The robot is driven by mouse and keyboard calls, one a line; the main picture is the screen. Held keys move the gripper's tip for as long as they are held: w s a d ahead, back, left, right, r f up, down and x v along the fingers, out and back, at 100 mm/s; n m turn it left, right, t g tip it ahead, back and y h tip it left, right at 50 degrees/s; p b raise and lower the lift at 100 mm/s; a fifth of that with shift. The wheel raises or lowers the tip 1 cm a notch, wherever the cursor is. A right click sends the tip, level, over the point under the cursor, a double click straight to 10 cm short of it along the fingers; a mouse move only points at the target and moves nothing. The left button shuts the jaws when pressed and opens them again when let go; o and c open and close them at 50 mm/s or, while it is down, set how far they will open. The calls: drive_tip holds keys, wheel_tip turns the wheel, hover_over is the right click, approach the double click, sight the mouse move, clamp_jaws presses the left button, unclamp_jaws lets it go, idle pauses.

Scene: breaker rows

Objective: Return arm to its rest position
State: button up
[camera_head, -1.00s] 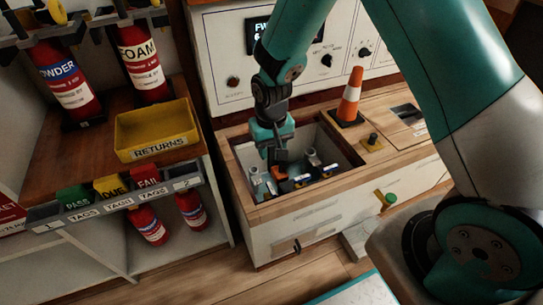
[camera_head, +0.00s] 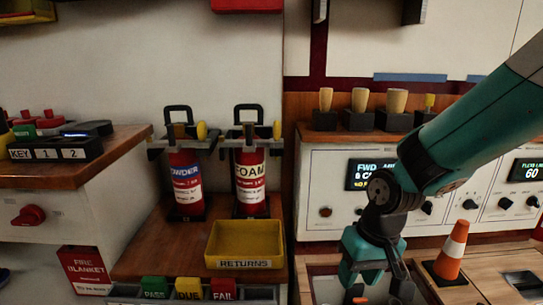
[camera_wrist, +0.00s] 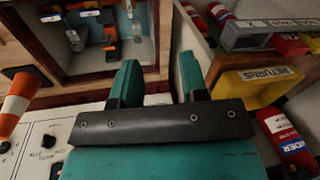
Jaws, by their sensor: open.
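My gripper (camera_head: 372,270) hangs in front of the white control panel (camera_head: 325,165), at the lower right of the head view. In the wrist view my gripper (camera_wrist: 158,82) shows two teal fingers spread apart with nothing between them. The open wooden bin (camera_wrist: 75,85) lies beyond the fingers, with several small items inside. In the head view the bin is mostly cut off at the bottom edge and partly hidden by my gripper.
A yellow RETURNS tray (camera_head: 245,240) stands left of my gripper. Powder (camera_head: 186,180) and foam (camera_head: 250,180) extinguishers stand behind it. An orange-white cone (camera_head: 452,250) is close on the right. Several wooden-handled tools (camera_head: 360,100) stand on the ledge above the panel.

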drive_tip(key=s+a+r+n+y, duration=0.2)
drive_tip(key=s+r+n, duration=0.3)
drive_tip(key=s+r, duration=0.9)
wheel_tip(320, 180, up, 27)
drive_tip(key=s+p, duration=0.2)
drive_tip(key=p, duration=2.6)
drive_tip(key=shift+d+f+p, duration=0.15)
drive_tip(key=shift+p, duration=0.25)
drive_tip(key=shift+s+d, duration=0.1)
